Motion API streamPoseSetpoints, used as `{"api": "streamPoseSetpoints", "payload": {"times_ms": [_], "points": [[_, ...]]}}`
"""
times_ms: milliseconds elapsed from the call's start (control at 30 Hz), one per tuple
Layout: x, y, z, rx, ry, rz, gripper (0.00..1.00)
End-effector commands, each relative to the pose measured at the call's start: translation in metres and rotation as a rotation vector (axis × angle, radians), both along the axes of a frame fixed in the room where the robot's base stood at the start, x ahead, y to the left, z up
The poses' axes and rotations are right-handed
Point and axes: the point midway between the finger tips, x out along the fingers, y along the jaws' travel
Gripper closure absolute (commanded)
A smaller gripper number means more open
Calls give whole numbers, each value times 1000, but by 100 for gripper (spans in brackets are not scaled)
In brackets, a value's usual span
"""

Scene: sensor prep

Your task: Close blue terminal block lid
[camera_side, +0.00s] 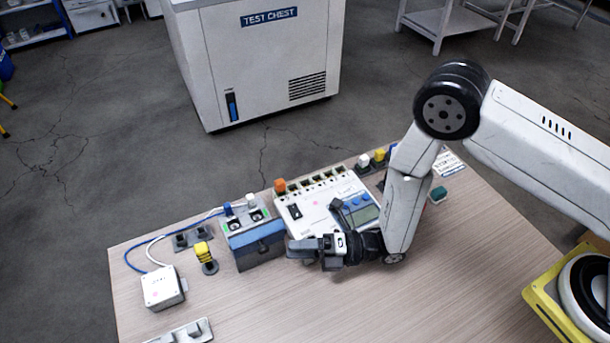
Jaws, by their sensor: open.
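The terminal block (240,212) stands on the table left of centre, with a white and a blue connector at its back. Its blue lid (256,236) shows as a blue panel along the near side, and the block's top with the connectors is uncovered behind it. My gripper (297,250) is open, low over the table at the right end of the lid, with its fingers pointing left. I cannot tell whether a finger touches the lid. Nothing shows between the fingers.
A white control unit (310,208) with an orange connector stands behind my gripper. A white box (162,288) with cables, a yellow connector (204,252) and a grey bracket (192,332) are to the left. The front middle table is clear.

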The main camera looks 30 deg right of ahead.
Motion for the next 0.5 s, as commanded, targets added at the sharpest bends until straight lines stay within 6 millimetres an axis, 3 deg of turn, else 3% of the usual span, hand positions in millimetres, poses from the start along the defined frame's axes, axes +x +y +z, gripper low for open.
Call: {"api": "streamPoseSetpoints", "payload": {"times_ms": [500], "points": [[21,54,5,1,0,0,36]]}}
